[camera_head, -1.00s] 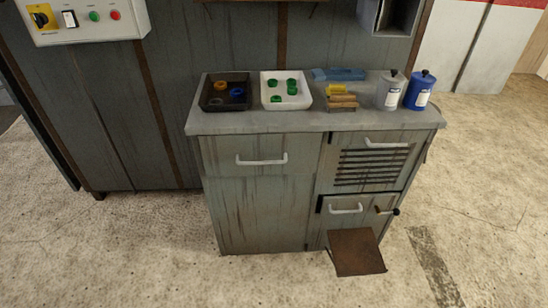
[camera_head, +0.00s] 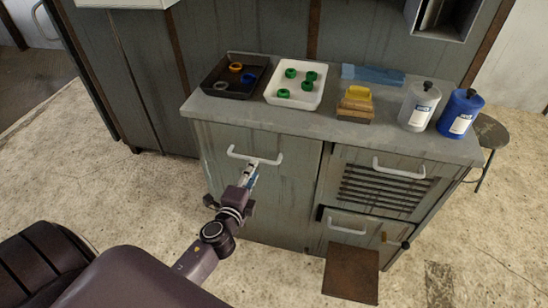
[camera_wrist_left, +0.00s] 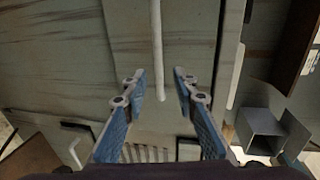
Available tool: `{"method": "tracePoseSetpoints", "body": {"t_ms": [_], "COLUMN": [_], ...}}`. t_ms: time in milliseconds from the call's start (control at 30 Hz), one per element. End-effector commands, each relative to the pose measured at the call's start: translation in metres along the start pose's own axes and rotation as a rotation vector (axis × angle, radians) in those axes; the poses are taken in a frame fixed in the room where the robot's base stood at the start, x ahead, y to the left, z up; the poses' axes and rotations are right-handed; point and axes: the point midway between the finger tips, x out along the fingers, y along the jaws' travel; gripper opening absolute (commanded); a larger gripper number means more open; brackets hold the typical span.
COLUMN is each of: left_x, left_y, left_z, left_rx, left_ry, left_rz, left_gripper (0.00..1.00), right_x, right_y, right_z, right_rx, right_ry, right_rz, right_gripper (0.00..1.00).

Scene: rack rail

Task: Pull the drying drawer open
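The grey cabinet (camera_head: 262,208) has a left front with a white handle (camera_head: 238,154) and a slatted upper right front (camera_head: 380,189) with another white handle (camera_head: 400,171). Nothing legible marks which is the drying drawer; both fronts look shut. My left gripper (camera_head: 252,170) is at the left handle, its fingertips close to the bar. In the left wrist view the gripper (camera_wrist_left: 158,84) is open, and a white handle bar (camera_wrist_left: 157,35) lines up with the gap between the fingers. I cannot tell whether they touch. My right gripper is out of view.
The worktop (camera_head: 330,128) holds a black tray (camera_head: 228,91), a white tray with green rings (camera_head: 295,98), a yellow-topped block stack (camera_head: 356,104), and white (camera_head: 418,106) and blue (camera_head: 460,114) bottles. A brown flap (camera_head: 351,275) juts out low. A stool (camera_head: 488,130) stands right.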

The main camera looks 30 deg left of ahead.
Motion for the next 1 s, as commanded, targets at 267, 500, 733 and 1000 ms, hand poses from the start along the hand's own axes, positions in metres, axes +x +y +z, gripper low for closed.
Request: {"method": "tracePoseSetpoints", "body": {"t_ms": [267,500,733,1000], "left_x": [0.041,0.067,0.072,0.072], "left_y": [0.0,0.001,0.001,0.002], "left_z": [0.0,0.0,-0.001,-0.001], "left_rx": [-0.002,-0.003,-0.004,-0.004], "left_ry": [0.0,0.0,0.001,0.001], "left_rz": [0.0,0.002,0.003,0.003], "left_gripper": [0.27,0.27,0.27,0.13], "right_x": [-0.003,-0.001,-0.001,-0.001], "right_y": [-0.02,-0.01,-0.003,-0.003], "right_z": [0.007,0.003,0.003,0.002], "right_rx": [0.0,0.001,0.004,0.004], "right_ry": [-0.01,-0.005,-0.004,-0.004], "right_rz": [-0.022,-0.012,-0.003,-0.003], "right_gripper": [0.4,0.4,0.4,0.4]}}
